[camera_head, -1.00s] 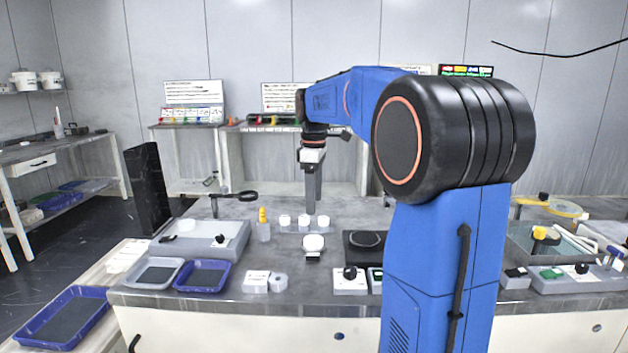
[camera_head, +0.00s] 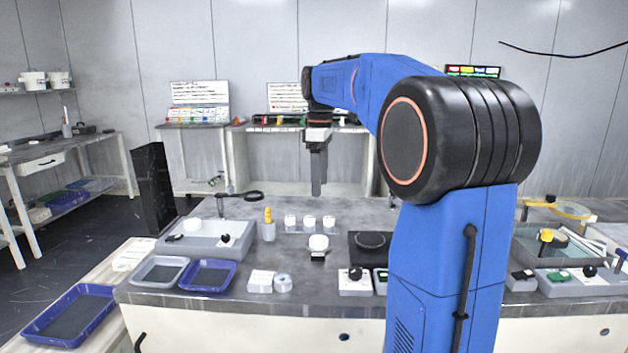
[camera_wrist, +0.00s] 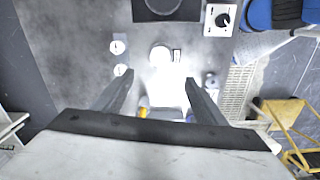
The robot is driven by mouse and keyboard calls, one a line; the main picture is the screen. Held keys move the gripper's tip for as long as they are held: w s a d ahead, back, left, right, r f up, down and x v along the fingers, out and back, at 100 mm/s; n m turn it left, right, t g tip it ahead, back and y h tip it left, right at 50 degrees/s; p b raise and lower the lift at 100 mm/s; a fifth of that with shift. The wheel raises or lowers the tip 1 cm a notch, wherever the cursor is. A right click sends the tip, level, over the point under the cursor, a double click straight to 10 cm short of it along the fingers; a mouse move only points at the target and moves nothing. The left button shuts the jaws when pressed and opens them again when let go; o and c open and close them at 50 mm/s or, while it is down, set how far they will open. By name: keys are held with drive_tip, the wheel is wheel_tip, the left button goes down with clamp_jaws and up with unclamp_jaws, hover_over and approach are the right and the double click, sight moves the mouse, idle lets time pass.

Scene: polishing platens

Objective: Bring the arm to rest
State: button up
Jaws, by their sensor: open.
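My gripper (camera_head: 318,190) hangs pointing down above the grey bench (camera_head: 345,212), near its back part. In the wrist view my gripper (camera_wrist: 158,95) shows two fingers spread apart with nothing held between them. The fingertips are clear of the objects below. My blue and black arm reaches forward from the right of the head view and hides part of the bench.
Several white-topped pieces (camera_head: 309,221) stand in a row on the bench, with a white round piece (camera_head: 318,242) in front. A yellow-topped bottle (camera_head: 268,224) and a magnifier on a stand (camera_head: 253,197) are to the left. Blue trays (camera_head: 207,274) lie front left.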

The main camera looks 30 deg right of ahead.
drive_tip(key=s+a+f+m+t, duration=0.1)
drive_tip(key=s+a+f+m, duration=0.15)
drive_tip(key=s+a, duration=0.4)
drive_tip(key=s+a+f+m+t, duration=0.15)
drive_tip(key=s+a+f, duration=0.25)
drive_tip(key=s, duration=0.5)
drive_tip(key=s+a+f+m+t, duration=0.1)
drive_tip(key=s+a+f+m, duration=0.1)
drive_tip(key=s+f, duration=0.5)
drive_tip(key=s+a+f+m+t, duration=0.1)
drive_tip(key=s+a+f+m, duration=0.2)
drive_tip(key=s+f, duration=0.4)
drive_tip(key=shift+s+a, duration=0.2)
drive_tip(key=shift+s, duration=0.1)
